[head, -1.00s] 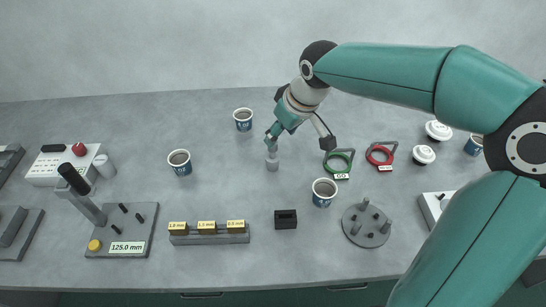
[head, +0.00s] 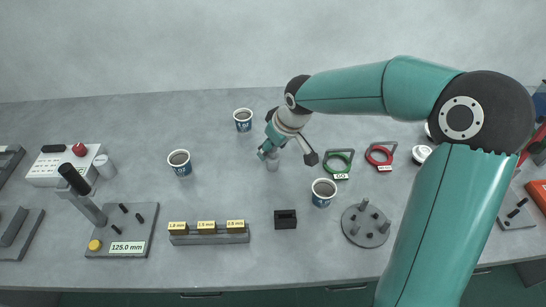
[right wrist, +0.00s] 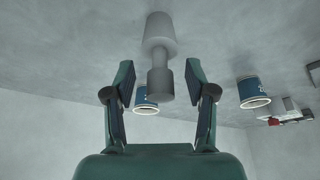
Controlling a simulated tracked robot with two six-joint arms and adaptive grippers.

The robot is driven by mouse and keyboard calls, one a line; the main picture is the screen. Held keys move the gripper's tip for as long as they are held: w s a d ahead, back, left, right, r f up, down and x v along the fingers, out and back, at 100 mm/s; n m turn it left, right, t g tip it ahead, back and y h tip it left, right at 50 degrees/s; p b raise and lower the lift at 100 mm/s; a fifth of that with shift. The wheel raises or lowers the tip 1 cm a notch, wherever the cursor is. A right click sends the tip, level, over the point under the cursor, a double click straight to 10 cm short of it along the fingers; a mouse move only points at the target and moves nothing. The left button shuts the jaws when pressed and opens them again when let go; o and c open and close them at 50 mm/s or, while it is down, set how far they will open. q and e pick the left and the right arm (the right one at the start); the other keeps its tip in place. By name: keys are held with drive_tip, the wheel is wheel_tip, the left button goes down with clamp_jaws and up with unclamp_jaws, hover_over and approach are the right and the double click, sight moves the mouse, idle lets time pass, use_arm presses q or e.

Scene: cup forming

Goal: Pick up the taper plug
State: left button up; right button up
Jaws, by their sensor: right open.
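The taper plug (head: 272,165) is a small grey piece standing on the grey table near the middle of the head view. Its upper part is partly hidden by my right gripper (head: 266,153). In the right wrist view the plug (right wrist: 160,30) shows a wide tapered body, a narrow neck and a knob-like end. The knob end lies between the spread fingers of my right gripper (right wrist: 160,75), with a gap visible on both sides. The right gripper is open and holds nothing. My left gripper is not in view.
Blue paper cups (head: 179,162), (head: 243,119) and (head: 324,192) stand around the plug. A green ring gauge (head: 338,163) and a red one (head: 379,154) lie to its right. A round pegged base (head: 366,225) and black block (head: 286,219) are nearer the front.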

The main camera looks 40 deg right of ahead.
drive_tip(key=c, duration=1.1)
clamp_jaws()
drive_tip(key=shift+r, duration=0.15)
